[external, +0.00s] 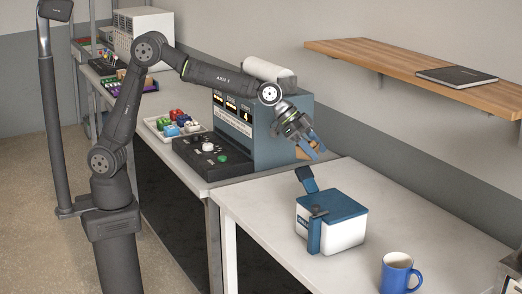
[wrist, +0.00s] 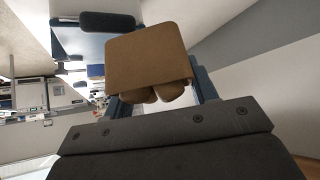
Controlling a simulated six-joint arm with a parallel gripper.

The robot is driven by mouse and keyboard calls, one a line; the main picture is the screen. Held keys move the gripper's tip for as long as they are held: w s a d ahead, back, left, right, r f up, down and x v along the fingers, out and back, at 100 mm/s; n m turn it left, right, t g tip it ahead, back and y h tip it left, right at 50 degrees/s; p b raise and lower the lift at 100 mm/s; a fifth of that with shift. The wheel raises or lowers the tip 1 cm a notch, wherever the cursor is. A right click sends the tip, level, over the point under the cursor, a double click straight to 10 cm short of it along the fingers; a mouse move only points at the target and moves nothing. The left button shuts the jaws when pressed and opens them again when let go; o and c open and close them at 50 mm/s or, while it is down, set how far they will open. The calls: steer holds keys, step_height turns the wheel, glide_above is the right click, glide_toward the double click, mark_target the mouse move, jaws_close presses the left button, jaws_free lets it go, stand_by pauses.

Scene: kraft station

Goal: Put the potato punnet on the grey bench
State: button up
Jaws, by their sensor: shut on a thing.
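My gripper (external: 316,151) is shut on the potato punnet (wrist: 148,58), a brown kraft tray with rounded brown potatoes at its near edge in the wrist view. In the external view the punnet (external: 303,153) is a small brown patch, mostly hidden by the gripper's blue fingers. The gripper is tilted and holds the punnet in the air, above the back part of the pale grey bench (external: 262,203). The punnet is apart from the bench top.
A blue mug (external: 397,273) is at the front right. A blue-grey machine (external: 260,125) stands behind left. A wooden shelf (external: 420,65) is on the wall. The bench's left part is clear.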

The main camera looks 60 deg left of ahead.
steer(key=s+a+n+t+y, duration=0.1)
steer(key=s+a+n, duration=0.2)
steer(key=s+a, duration=0.8)
steer(key=shift+s+a+r+t+y, duration=0.2)
steer(key=shift+a+r+t+y, duration=0.1)
steer(key=shift+a, duration=0.1)
